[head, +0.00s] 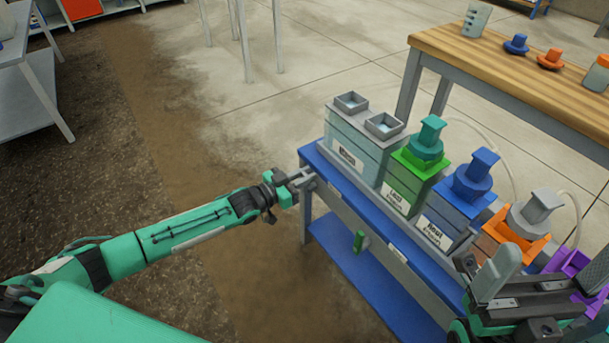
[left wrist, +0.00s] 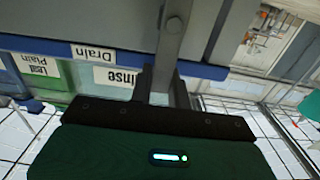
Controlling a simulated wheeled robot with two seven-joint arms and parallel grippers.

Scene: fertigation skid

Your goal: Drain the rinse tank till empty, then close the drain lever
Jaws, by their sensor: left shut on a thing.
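The rinse tank (head: 358,138), a pale grey box with two square openings on top, stands at the left end of the blue skid. Its liquid level cannot be read clearly. The grey drain lever (left wrist: 172,45) with a round bolt shows in the left wrist view, near a "Drain" label (left wrist: 93,52). My left gripper (head: 303,182) is shut on this lever at the skid's left front corner; it also shows in the left wrist view (left wrist: 165,90). My right gripper (head: 515,280) is at the lower right, before the orange and purple units; its jaw state is unclear.
Green, blue and orange capped tanks (head: 467,190) stand right of the rinse tank. A small green handle (head: 359,241) hangs below the skid's front rail. A wooden table (head: 500,68) with a cup and caps stands behind. The floor left of the skid is clear.

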